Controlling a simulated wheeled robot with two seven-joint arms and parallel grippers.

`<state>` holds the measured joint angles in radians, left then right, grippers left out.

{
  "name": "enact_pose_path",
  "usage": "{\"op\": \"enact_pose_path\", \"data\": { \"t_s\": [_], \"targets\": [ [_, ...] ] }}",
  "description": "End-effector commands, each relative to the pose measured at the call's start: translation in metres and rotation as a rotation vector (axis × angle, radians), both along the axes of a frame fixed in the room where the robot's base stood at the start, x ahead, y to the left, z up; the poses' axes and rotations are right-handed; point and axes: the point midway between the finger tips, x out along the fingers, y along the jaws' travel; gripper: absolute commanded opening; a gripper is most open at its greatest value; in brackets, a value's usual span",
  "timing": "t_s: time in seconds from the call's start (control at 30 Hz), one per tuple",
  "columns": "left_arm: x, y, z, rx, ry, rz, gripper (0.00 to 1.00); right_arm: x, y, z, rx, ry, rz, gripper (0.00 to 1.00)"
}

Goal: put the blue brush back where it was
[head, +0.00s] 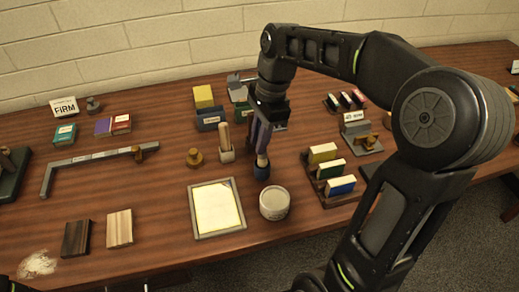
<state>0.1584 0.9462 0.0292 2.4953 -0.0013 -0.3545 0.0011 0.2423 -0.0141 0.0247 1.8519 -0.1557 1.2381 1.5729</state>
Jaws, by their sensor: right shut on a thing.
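My right gripper (262,138) reaches down over the middle of the table, fingers pointing down, shut on the blue brush. The brush's pale part (262,160) shows just below the fingers, and the gripper hides the rest. Directly below is a dark blue, cup-like piece (261,172); I cannot tell whether it is a holder or part of the brush. To its left, a wooden handle (224,136) stands upright in a cream holder (227,155).
A white round jar (274,203) and a pale yellow tray (193,212) stand in front of the gripper. A rack of coloured blocks (322,186) is to the right, a brass knob (195,158) to the left. The table's front left holds two wood blocks (119,229).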

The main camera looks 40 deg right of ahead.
Motion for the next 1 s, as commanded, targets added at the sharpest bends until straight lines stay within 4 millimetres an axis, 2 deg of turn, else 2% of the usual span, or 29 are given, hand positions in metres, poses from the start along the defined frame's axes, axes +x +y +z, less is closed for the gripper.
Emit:
{"op": "enact_pose_path", "data": {
  "t_s": [0.13, 0.37, 0.77, 0.8, 1.0],
  "targets": [
    [0.000, 0.000, 0.000, 0.000, 0.000, 0.000, 0.36, 0.000, 0.000, -0.008, 0.000, 0.001, -0.001, 0.00],
    [0.000, 0.000, 0.002, 0.000, 0.000, 0.000, 0.36, -0.001, 0.000, -0.036, 0.000, 0.002, 0.000, 0.00],
    [0.000, 0.000, -0.001, 0.000, 0.000, 0.000, 0.36, 0.000, 0.000, -0.042, 0.000, 0.000, 0.000, 0.00],
    [0.000, 0.000, 0.000, 0.000, 0.000, 0.000, 0.36, 0.000, 0.000, -0.041, 0.000, 0.000, 0.000, 0.21],
    [0.000, 0.000, 0.000, 0.000, 0.000, 0.000, 0.36, 0.000, 0.000, -0.040, 0.000, 0.000, 0.000, 0.37]
  ]
}}
